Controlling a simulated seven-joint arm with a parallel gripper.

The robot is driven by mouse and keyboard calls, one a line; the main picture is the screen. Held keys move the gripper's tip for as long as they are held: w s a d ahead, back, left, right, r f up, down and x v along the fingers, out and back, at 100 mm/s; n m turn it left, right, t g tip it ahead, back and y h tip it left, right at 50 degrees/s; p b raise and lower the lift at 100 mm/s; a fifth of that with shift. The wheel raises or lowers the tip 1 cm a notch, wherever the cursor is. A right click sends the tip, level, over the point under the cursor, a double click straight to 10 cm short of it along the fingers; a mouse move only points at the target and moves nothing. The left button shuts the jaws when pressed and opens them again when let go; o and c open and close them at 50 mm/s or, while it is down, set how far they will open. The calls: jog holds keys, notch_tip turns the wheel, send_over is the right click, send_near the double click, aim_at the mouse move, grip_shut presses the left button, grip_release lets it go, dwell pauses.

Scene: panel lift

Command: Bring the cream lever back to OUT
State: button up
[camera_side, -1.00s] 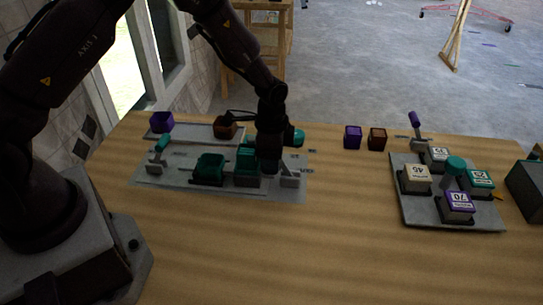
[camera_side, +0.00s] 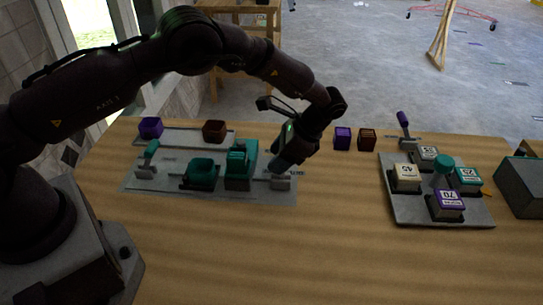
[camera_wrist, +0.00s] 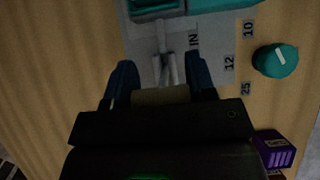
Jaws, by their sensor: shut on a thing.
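My gripper (camera_side: 279,167) is at the right end of the grey panel (camera_side: 150,186), tilted, with its wrist up and to the right. In the wrist view, my gripper (camera_wrist: 161,82) has its two dark blue fingers on either side of the cream lever's handle (camera_wrist: 160,96) and is shut on it. The lever's grey shaft (camera_wrist: 165,62) runs up the picture to the panel, beside the printed word IN. In the side view the gripper hides the handle; only the grey mount (camera_side: 281,183) shows below it. No OUT label is readable.
The panel also carries a teal lever (camera_side: 150,153), a teal tray (camera_side: 201,173) and a teal block (camera_side: 238,170). The front table is clear.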

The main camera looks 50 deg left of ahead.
jog(key=shift+w+d+g+y, duration=0.6)
jog(key=shift+g+y, duration=0.4)
jog(key=shift+d, duration=0.1)
jog(key=o, duration=1.3)
notch_tip(320, 180, up, 3)
jog(key=shift+r, duration=0.2)
jog(key=s+r, duration=0.3)
jog(key=s, duration=0.1)
jog(key=s+a+r, duration=0.1)
jog(key=s+r, duration=0.2)
jog(key=s, duration=0.2)
jog(key=s+r, duration=0.3)
jog(key=s, duration=0.1)
jog(key=shift+s+a+r, duration=0.25)
jog(key=shift+s+a, duration=0.15)
